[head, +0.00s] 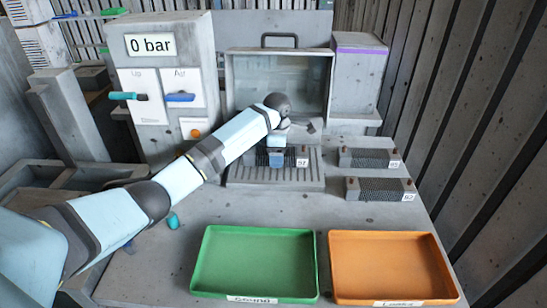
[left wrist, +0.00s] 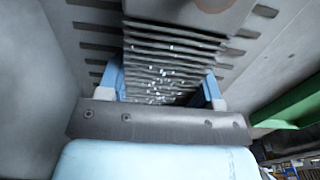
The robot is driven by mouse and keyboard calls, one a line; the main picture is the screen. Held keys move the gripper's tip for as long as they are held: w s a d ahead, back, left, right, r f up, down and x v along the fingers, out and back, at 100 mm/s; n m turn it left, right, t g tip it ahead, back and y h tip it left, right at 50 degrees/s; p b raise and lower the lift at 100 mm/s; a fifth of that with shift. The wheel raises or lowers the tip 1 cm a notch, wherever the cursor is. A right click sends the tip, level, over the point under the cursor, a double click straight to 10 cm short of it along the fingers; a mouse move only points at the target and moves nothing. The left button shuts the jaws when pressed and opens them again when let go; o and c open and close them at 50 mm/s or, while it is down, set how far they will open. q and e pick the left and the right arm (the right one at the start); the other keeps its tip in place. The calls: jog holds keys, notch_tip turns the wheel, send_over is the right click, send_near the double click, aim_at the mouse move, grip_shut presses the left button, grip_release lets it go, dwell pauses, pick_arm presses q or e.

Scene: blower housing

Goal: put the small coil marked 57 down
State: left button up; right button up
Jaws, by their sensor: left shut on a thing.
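The small coil marked 57 (head: 290,160) is a dark grey finned block with a white number tag at its right end. It is at the slotted grey plate (head: 245,178) in front of the glass-fronted chamber. My left gripper (head: 276,157) reaches down on it from above and is shut on it, hiding part of its middle. In the left wrist view the coil's ribbed face (left wrist: 168,62), speckled with white, sits between the two blue fingers (left wrist: 164,88). Whether the coil touches the plate I cannot tell. My right gripper is not in view.
Two similar tagged coils lie at the right, one behind (head: 368,157) and one in front (head: 378,189). A green tray (head: 203,262) and an orange tray (head: 440,262) stand empty in front. A gauge cabinet (head: 160,50) reading 0 bar stands at the back left.

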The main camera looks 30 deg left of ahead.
pick_arm(q)
jog(key=shift+d+r, duration=0.1)
jog(key=shift+r, duration=0.1)
jog(key=shift+s+f, duration=0.1)
jog(key=o, duration=1.3)
jog(key=shift+f, duration=0.15)
jog(key=shift+r, duration=0.35)
notch_tip(320, 180, up, 7)
jog(key=p, duration=0.4)
jog(key=shift+f, duration=0.2)
jog(key=shift+r+p, duration=0.35)
jog(key=shift+p, duration=0.05)
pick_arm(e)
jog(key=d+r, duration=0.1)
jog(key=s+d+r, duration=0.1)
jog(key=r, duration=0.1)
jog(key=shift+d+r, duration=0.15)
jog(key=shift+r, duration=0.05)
pick_arm(q)
jog(key=shift+f, duration=0.1)
